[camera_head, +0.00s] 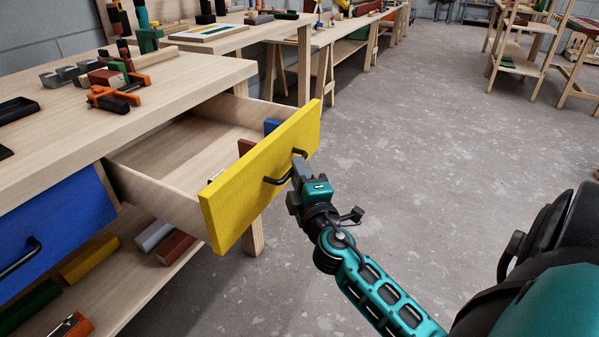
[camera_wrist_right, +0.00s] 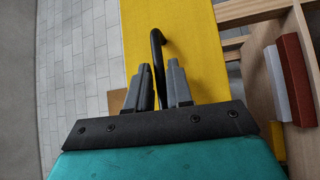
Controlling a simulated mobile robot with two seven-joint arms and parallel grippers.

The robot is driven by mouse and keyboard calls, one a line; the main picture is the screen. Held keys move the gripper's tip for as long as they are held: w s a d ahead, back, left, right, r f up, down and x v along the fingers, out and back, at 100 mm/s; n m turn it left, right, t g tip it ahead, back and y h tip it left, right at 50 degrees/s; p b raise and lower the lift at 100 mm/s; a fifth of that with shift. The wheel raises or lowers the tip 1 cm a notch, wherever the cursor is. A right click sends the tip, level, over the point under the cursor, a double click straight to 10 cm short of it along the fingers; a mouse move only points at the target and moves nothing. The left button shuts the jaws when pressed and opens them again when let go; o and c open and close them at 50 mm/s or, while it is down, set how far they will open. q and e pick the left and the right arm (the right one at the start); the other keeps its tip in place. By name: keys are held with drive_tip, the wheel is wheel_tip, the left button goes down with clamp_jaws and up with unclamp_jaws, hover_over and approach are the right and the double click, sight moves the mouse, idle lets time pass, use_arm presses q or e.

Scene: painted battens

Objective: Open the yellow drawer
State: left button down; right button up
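The yellow drawer (camera_head: 262,178) is pulled well out of the wooden workbench, with its inside showing. Its yellow front also fills the middle of the right wrist view (camera_wrist_right: 205,45). A dark bar handle (camera_head: 276,181) is fixed across the front. In the right wrist view the handle (camera_wrist_right: 157,45) runs down between the two grey fingers. My right gripper (camera_head: 299,170) is at the handle, with its fingers close on both sides of the bar; it looks shut on it (camera_wrist_right: 160,88). My left gripper is not in view.
A blue drawer (camera_head: 60,228) in the same bench is shut. Red and blue pieces (camera_head: 272,126) lie in the open drawer. Clamps and blocks lie on the bench top (camera_head: 190,85); battens lie on the lower shelf (camera_head: 130,285). The grey floor (camera_head: 430,150) to the right is clear.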

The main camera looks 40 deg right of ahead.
drive_tip(key=shift+o, duration=1.4)
use_arm(q)
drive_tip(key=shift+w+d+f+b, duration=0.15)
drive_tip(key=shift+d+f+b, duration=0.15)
drive_tip(key=shift+b, duration=0.5)
use_arm(e)
drive_tip(key=v, duration=1.3)
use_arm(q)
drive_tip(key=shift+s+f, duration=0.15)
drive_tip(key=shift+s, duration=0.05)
use_arm(e)
drive_tip(key=shift+w+f, duration=0.1)
drive_tip(key=shift+f, duration=0.05)
